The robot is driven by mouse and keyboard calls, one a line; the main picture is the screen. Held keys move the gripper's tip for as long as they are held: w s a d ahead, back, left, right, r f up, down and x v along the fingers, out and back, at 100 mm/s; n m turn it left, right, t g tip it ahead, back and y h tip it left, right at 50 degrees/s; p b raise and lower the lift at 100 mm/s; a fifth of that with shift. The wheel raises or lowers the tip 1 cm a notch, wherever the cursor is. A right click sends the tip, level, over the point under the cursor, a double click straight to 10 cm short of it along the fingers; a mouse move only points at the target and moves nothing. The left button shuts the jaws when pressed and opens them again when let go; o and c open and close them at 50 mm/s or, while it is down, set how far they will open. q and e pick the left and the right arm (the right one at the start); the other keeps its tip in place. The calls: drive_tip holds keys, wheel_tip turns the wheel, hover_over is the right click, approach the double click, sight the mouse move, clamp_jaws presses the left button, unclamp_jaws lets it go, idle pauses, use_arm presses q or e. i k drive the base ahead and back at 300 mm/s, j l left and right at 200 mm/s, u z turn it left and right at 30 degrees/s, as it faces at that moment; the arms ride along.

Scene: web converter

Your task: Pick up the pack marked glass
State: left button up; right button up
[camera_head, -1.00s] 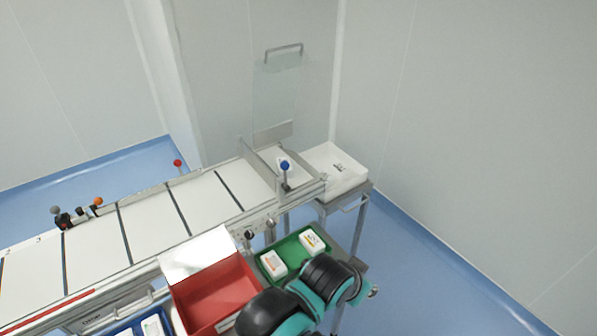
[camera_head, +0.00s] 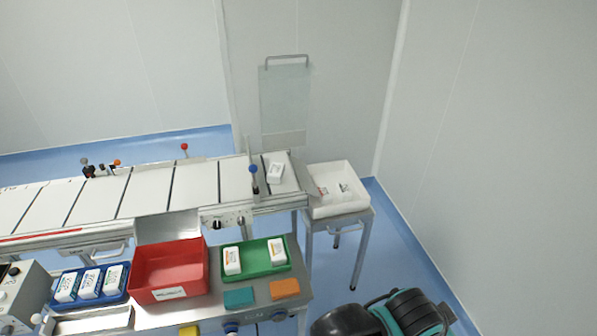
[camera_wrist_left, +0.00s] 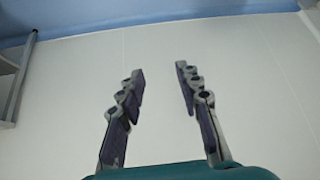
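Small white packs are in several places, and their labels are too small to read, so I cannot tell which is marked glass. Two packs, an orange-marked left one (camera_head: 232,260) and a right one (camera_head: 278,251), stand in the green tray (camera_head: 256,272). Three packs with blue-green print, one of them the middle pack (camera_head: 89,283), are in the blue tray (camera_head: 66,302). Another white pack (camera_head: 275,171) lies at the conveyor's right end. In the left wrist view my left gripper (camera_wrist_left: 160,72) is open and empty, facing a pale wall. My right gripper is not in view.
A red open box (camera_head: 172,268) stands between the trays. Teal (camera_head: 239,298) and orange (camera_head: 285,289) blocks lie in front of the green tray. A white bin (camera_head: 338,207) is on a stand at right. A clear panel (camera_head: 285,100) rises behind the conveyor (camera_head: 145,190).

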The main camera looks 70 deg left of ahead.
sight(275, 174)
drive_tip(key=i+j+u, duration=0.15)
drive_tip(key=i+u, duration=0.55)
drive_tip(key=u, duration=0.15)
drive_tip(key=i+l+u, duration=0.1)
drive_tip(key=i+u, duration=0.3)
drive_tip(key=i+l+u, duration=0.2)
drive_tip(key=i+u, duration=0.95)
drive_tip(key=u, duration=0.15)
